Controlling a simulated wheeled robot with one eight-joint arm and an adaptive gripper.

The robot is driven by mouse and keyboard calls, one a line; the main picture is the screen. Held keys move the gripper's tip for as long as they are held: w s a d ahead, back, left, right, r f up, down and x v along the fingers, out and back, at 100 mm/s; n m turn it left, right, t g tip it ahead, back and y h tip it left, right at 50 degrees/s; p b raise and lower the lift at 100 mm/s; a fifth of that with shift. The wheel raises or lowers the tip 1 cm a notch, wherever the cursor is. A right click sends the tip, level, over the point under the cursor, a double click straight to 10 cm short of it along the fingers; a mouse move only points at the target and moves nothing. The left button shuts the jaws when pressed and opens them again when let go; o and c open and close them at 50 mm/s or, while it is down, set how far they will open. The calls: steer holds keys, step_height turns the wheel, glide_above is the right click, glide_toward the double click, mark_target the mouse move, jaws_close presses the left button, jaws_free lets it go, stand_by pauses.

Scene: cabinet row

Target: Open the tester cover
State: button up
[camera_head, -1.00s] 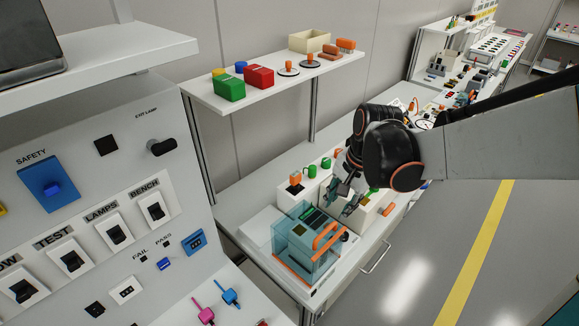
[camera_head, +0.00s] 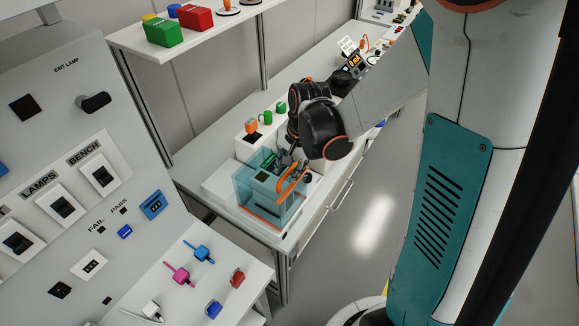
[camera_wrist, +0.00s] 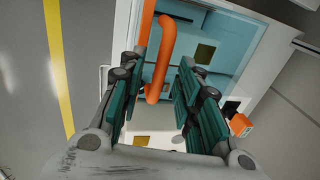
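The tester has a clear teal cover (camera_head: 244,186) that sits closed over it on the white bench, with an orange edge along its lower front. Its orange handle (camera_head: 290,186) stands at the right side of the cover. In the wrist view the orange handle (camera_wrist: 163,62) shows between my two fingers, with the teal cover (camera_wrist: 228,45) behind and to the right. My gripper (camera_wrist: 160,72) is open, its dark green finger pads apart. In the head view my gripper (camera_head: 289,163) is at the handle's upper end, partly hidden by my wrist. I cannot tell whether it touches the handle.
A control panel with switches (camera_head: 65,205) stands at the left. A shelf (camera_head: 160,50) with red and green boxes hangs behind the bench. Orange and green parts (camera_head: 265,117) stand behind the tester. The floor (camera_head: 375,215) right of the bench is clear.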

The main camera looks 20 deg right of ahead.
jaws_close()
steer(key=shift+w, duration=0.1)
steer(key=w+a+b, duration=0.1)
steer(key=w+a, duration=0.9)
steer(key=w, duration=0.3)
steer(key=shift+w+b, duration=0.2)
steer(key=shift+b, duration=0.2)
jaws_free()
